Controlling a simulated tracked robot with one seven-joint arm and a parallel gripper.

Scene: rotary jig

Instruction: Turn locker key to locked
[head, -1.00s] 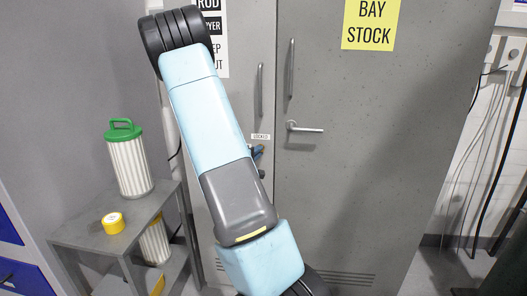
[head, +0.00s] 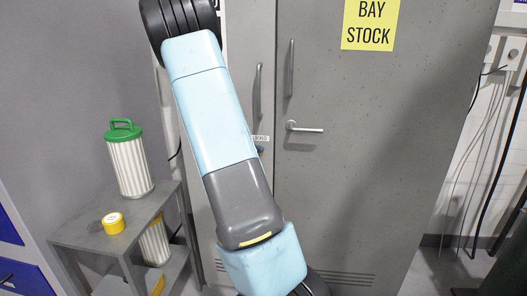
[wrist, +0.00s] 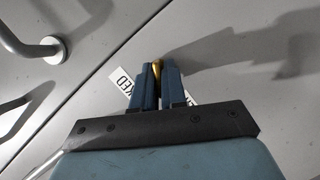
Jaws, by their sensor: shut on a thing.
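The brass-coloured key (wrist: 157,67) shows between the two blue fingers of my gripper (wrist: 158,88) in the wrist view. The fingers are shut on it, close to the grey locker door. The fingers cover most of the key, so its angle is hard to tell. A white label ending in "KED" (wrist: 122,82) shows left of the fingers, and another label (wrist: 193,102) is mostly hidden at their right. In the head view, the grey locker (head: 380,170) stands ahead, with a small label (head: 261,138) partly behind my arm. My gripper is almost wholly hidden there.
A lever handle (head: 304,127) is right of the label, with upright bar handles above. A grey side shelf (head: 90,233) at the left holds a green-topped filter (head: 130,160) and a yellow roll (head: 113,223). Cables (head: 480,170) hang at the far right.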

